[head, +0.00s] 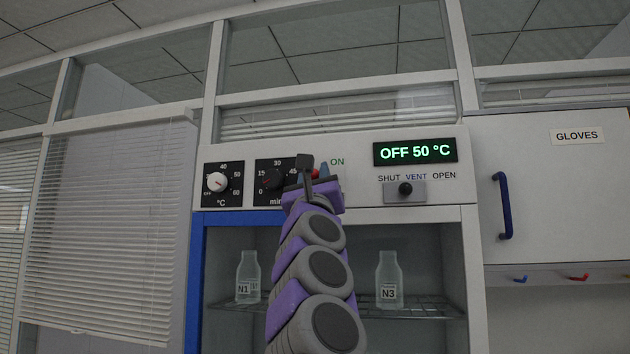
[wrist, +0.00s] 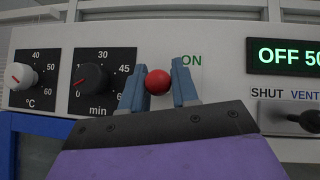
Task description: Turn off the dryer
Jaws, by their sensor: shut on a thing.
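The dryer panel (head: 355,165) spans the top of the cabinet. Its display (head: 415,151) reads OFF 50 °C in green. A red ball-shaped knob (wrist: 158,82) sits beside a green ON label (wrist: 191,60). My gripper (wrist: 158,74) is shut on this red knob, one blue finger at each side. In the head view my arm partly hides the knob. The black timer dial (wrist: 91,77) has its red pointer toward 0. The light temperature dial (wrist: 20,77) is at the left. Whatever joins the red knob to the panel is hidden.
A black vent knob (head: 405,188) sits between SHUT and OPEN. Below, bottles N1 (head: 248,278) and N3 (head: 389,280) stand on a wire shelf (head: 430,310). A GLOVES cabinet (head: 560,190) with a blue handle (head: 502,206) is at the right.

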